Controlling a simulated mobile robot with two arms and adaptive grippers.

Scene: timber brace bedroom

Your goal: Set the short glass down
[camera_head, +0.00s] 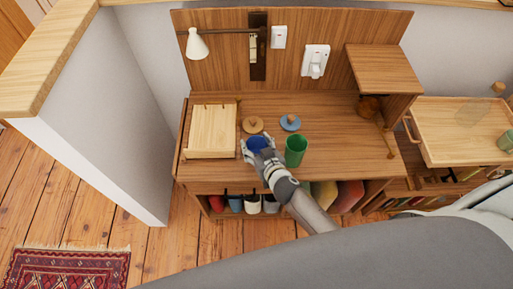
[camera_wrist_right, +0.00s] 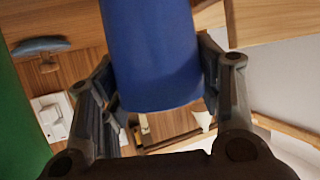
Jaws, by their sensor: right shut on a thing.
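The short glass is blue (camera_head: 257,142). My right gripper (camera_head: 249,149) is shut around it over the front of the wooden desk (camera_head: 335,143). In the right wrist view the blue glass (camera_wrist_right: 155,55) sits between the two fingers (camera_wrist_right: 160,95). I cannot tell whether its base touches the desk top. A taller green glass (camera_head: 295,150) stands just right of my gripper. Its green side also fills the left edge of the wrist view (camera_wrist_right: 15,115). My left gripper is not in view.
A pale wooden box (camera_head: 211,131) is at the left. A raised shelf (camera_head: 385,69) stands at the right. The desk between the green glass and the shelf is clear.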

